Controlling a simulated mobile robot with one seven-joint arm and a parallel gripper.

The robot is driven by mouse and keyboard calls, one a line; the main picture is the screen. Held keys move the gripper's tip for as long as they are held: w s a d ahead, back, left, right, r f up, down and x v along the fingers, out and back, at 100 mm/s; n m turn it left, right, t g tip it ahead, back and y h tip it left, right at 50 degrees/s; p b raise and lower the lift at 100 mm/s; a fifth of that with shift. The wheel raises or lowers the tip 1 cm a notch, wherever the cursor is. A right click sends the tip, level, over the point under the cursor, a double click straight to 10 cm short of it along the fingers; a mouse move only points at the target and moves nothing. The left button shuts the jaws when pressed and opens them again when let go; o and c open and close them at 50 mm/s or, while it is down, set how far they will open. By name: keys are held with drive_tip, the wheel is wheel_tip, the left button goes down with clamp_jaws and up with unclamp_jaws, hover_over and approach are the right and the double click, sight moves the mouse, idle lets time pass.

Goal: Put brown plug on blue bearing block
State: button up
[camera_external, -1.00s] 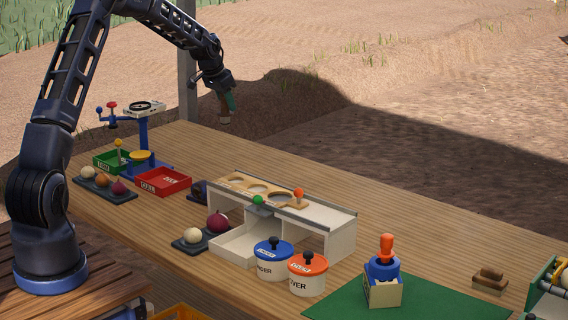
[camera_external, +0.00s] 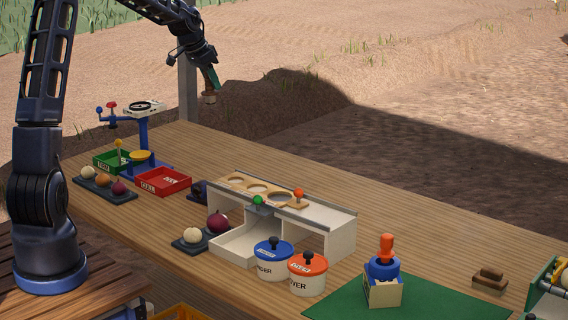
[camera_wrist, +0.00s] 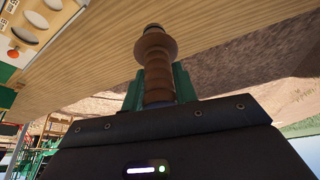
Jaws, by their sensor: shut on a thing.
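My gripper (camera_external: 212,82) is shut on the brown plug (camera_wrist: 154,50), a turned piece with a wide collar and a narrower knob end. In the wrist view the green fingers (camera_wrist: 182,84) stand on both sides of its shaft. In the external view the plug (camera_external: 209,98) hangs below the fingers, in the air above the far left of the table.
A blue stand with a scale (camera_external: 143,135), a green tray (camera_external: 112,160) and a red tray (camera_external: 163,181) are at the left. The white unit (camera_external: 325,232) and two lidded pots (camera_external: 307,275) stand mid-table. A box with a blue ring and orange plug (camera_external: 383,290) sits on a green mat.

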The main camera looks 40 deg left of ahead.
drive_tip(key=s+d+m, duration=0.1)
drive_tip(key=s+d, duration=0.4)
drive_tip(key=s, duration=0.5)
drive_tip(key=f, duration=1.9)
drive_tip(key=shift+w+d, duration=0.2)
drive_tip(key=shift+w, duration=0.05)
drive_tip(key=shift+f, duration=0.2)
drive_tip(key=o, duration=1)
drive_tip(key=shift+o, duration=0.2)
drive_tip(key=shift+r, duration=0.1)
